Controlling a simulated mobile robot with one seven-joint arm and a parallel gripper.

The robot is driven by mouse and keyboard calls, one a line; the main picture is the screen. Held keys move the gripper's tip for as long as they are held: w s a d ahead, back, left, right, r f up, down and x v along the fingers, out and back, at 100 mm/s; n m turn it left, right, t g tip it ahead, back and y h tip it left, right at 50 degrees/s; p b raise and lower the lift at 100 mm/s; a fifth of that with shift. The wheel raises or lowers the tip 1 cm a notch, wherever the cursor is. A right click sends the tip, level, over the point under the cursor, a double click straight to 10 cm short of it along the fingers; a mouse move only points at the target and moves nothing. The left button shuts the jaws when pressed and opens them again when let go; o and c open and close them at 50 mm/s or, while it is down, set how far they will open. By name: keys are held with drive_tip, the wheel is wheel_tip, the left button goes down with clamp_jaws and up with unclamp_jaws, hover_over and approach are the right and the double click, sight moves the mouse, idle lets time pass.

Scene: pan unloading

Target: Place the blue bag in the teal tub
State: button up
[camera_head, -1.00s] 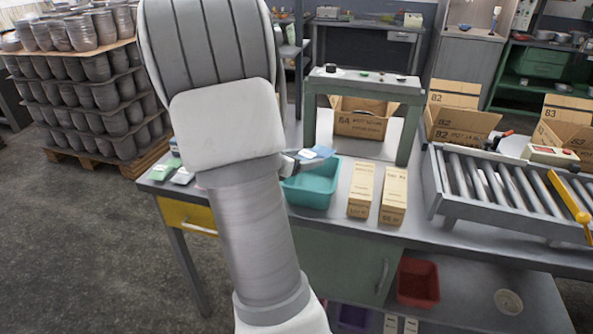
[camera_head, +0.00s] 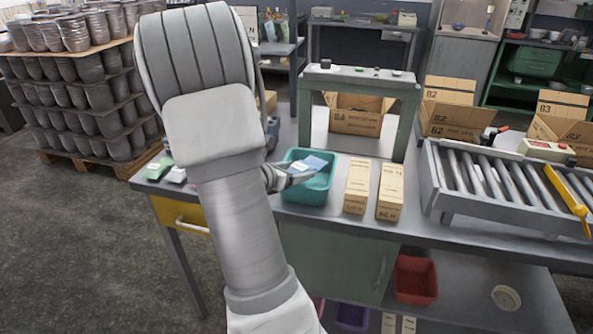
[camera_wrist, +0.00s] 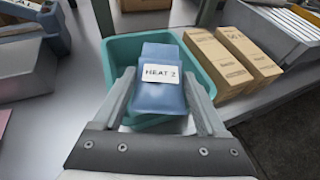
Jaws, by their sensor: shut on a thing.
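The blue bag (camera_wrist: 158,96) carries a white label reading "HEAT 2". My gripper (camera_wrist: 160,92) is shut on it, with one finger on each side. In the wrist view the bag is over the teal tub (camera_wrist: 125,46), whose rim shows around it. In the head view the tub (camera_head: 318,190) stands on the grey workbench, and the bag (camera_head: 312,162) is at or just above its opening. My gripper (camera_head: 290,178) reaches in from the left. I cannot tell whether the bag touches the tub. The tub's floor is mostly hidden.
Two tall tan boxes (camera_head: 357,186) (camera_head: 390,190) stand close to the tub's right. A green frame (camera_head: 407,105) stands behind, with an open carton (camera_head: 356,115) under it. A roller conveyor (camera_head: 500,185) is at the right. Small packets (camera_head: 158,167) lie at the bench's left end.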

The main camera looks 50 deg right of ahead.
drive_tip(key=shift+f, duration=0.3)
drive_tip(key=shift+r, duration=0.1)
drive_tip(key=o, duration=1.4)
